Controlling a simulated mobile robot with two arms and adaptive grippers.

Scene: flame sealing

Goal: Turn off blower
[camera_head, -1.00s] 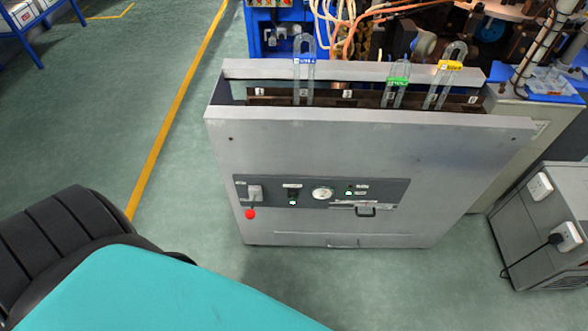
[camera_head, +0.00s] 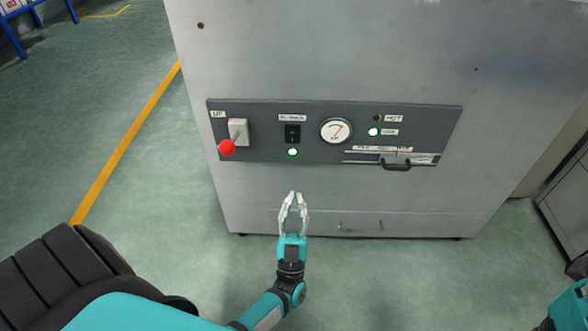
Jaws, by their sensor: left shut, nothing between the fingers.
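The blower switch (camera_head: 292,133) is a small black rocker under a label on the dark control panel (camera_head: 430,120) of a grey metal cabinet (camera_head: 400,60). A green light (camera_head: 292,152) glows just below the switch. My left gripper (camera_head: 293,196) is in front of the cabinet, a little below the switch in the picture, pointing up toward it. Its fingertips are close together with nothing between them. It looks apart from the switch. My right arm (camera_head: 570,308) shows only in part at the lower right corner; its gripper is out of view.
The panel also has a lever with a red knob (camera_head: 227,147), a round gauge (camera_head: 336,131), a red and a green lamp (camera_head: 373,131), and a slider with a black handle (camera_head: 396,165). A grey box (camera_head: 566,205) stands at the right. Green floor lies open left.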

